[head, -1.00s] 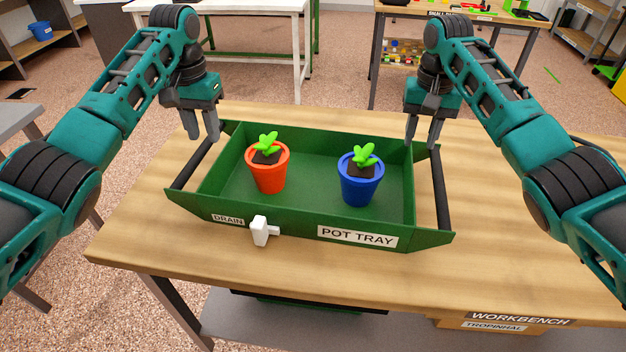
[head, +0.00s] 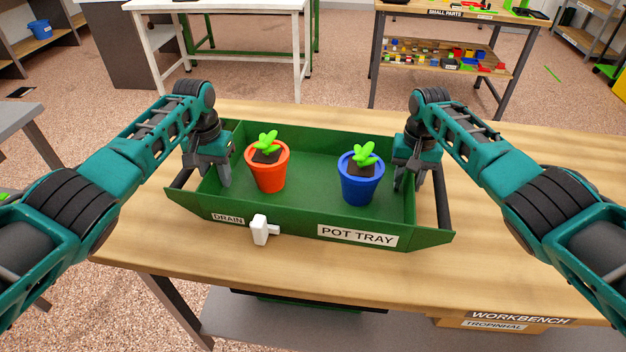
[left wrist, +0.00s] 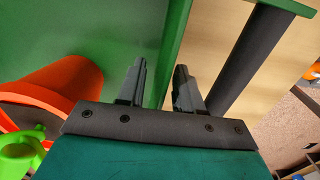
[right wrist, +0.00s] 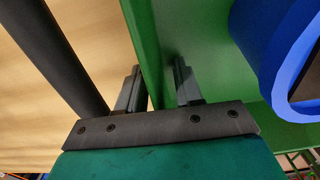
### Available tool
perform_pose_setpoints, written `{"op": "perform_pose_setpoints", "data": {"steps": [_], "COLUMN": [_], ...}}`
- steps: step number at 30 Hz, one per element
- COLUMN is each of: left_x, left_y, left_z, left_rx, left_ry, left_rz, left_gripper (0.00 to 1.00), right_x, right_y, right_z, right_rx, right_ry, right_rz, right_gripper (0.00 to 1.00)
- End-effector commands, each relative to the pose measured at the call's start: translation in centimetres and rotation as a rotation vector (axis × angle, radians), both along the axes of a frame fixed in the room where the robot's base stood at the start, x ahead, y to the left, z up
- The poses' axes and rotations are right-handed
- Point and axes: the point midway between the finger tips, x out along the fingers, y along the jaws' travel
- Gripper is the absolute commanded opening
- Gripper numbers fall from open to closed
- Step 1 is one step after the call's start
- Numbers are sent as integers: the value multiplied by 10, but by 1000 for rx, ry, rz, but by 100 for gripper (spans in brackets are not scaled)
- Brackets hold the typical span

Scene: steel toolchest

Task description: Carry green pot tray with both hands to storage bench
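The green pot tray (head: 312,218) stands on the wooden workbench, with a dark bar handle at its left end (head: 181,172) and right end (head: 443,190). A red pot (head: 268,174) and a blue pot (head: 361,185), each with a green plant, stand upright in it. My left gripper (head: 219,177) is open and low at the left end wall, inward of the handle. In the left wrist view the wall (left wrist: 172,45) runs between its parted fingers. My right gripper (head: 409,182) is likewise open around the right end wall (right wrist: 145,35). Neither handle is between fingers.
The workbench top (head: 540,200) is clear to the right. A white table (head: 225,6) and a small-parts bench (head: 445,57) stand behind across the floor. A white drain tap (head: 262,231) sticks out from the tray front. A grey surface (head: 18,118) stands at the left.

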Motion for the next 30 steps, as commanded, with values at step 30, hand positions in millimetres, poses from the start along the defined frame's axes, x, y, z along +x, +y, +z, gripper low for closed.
{"op": "perform_pose_setpoints", "data": {"steps": [30], "left_x": [0], "left_y": [0], "left_z": [0], "left_rx": [0], "left_ry": [1], "left_rz": [0], "left_gripper": [0], "right_x": [0], "right_y": [0], "right_z": [0], "right_rx": [0], "right_ry": [1], "right_rz": [0], "right_gripper": [0]}}
